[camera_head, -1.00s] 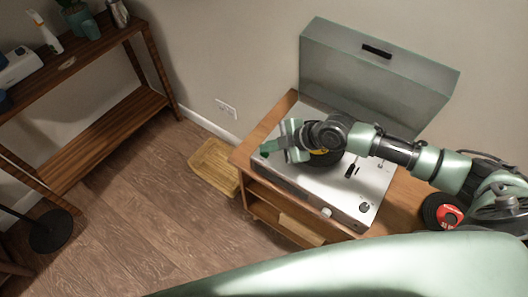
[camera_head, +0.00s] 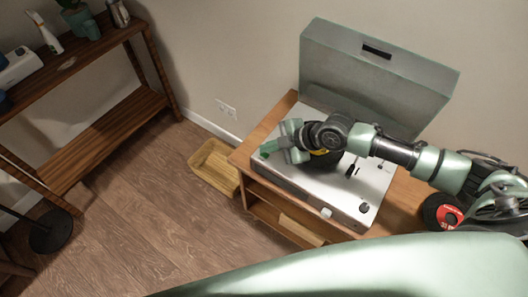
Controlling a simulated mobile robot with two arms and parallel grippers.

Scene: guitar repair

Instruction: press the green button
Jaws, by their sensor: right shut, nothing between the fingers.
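A silver record player (camera_head: 335,187) with its grey lid (camera_head: 375,75) raised stands on a wooden cabinet. My right arm reaches over it from the right. My right gripper (camera_head: 269,148) is shut and empty over the left end of the player's deck, near its front left corner. I cannot make out a green button apart from the green fingers; it may be hidden under the gripper. I cannot tell if the fingertips touch the deck. A dark record under the wrist is mostly hidden. My left gripper is out of view.
The wooden cabinet (camera_head: 259,133) holds the player. A red-labelled black disc (camera_head: 447,216) lies at its right. A wooden tray (camera_head: 213,168) is on the floor to the left. A shelf unit (camera_head: 115,112) stands at far left. The floor between is open.

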